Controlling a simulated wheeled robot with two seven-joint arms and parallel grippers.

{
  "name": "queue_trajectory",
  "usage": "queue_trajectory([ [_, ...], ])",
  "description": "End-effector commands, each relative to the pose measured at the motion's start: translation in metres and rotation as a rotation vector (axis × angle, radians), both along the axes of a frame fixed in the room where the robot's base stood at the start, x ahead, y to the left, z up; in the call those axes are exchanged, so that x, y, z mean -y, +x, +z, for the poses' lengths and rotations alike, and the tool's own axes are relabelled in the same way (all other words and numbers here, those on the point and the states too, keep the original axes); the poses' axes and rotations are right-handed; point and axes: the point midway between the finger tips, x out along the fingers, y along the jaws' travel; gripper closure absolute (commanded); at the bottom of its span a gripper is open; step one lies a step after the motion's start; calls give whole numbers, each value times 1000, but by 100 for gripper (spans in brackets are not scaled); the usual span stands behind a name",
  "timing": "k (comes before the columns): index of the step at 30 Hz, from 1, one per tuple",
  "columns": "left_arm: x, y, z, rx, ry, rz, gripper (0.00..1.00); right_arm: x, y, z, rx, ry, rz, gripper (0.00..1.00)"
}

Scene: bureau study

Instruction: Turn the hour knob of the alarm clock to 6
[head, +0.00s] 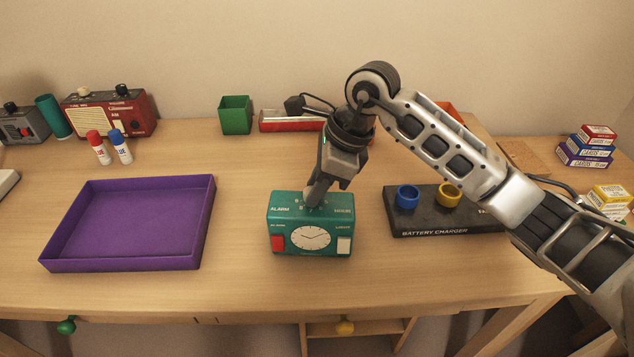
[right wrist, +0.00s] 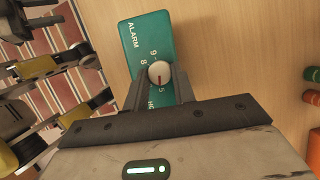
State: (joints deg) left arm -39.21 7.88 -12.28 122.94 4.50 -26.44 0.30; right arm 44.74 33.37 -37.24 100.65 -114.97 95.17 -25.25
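The teal alarm clock (head: 282,240) stands on the desk, its white dial, red button and white button facing me. My right gripper (head: 314,199) reaches down onto its top from above. In the right wrist view the round, pale hour knob (right wrist: 159,72) with a red pointer lies between my right gripper's fingertips (right wrist: 160,76), which appear closed against its sides. The pointer aims down the picture, close to a digit that looks like 5. Digits 8 and 9 show at the knob's upper left; others are hidden by the fingers.
A purple tray (head: 125,264) lies left of the clock. A black battery charger (head: 425,222) with blue and yellow rings lies close on the right. Behind are a red radio (head: 140,113), glue sticks (head: 121,147) and a green cup (head: 236,115). Card boxes (head: 585,150) stand far right.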

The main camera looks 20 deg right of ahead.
Motion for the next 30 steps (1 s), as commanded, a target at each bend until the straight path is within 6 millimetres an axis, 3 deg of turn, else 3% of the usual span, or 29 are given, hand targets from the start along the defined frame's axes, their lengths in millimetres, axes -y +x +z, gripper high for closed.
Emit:
queue_trajectory([
  [13,0,1,-1,3,-4,0,64,0,-1,0,2,-2,-80,97],
  [30,2,0,-8,6,-23,2,64,-3,-4,0,4,1,-504,97],
])
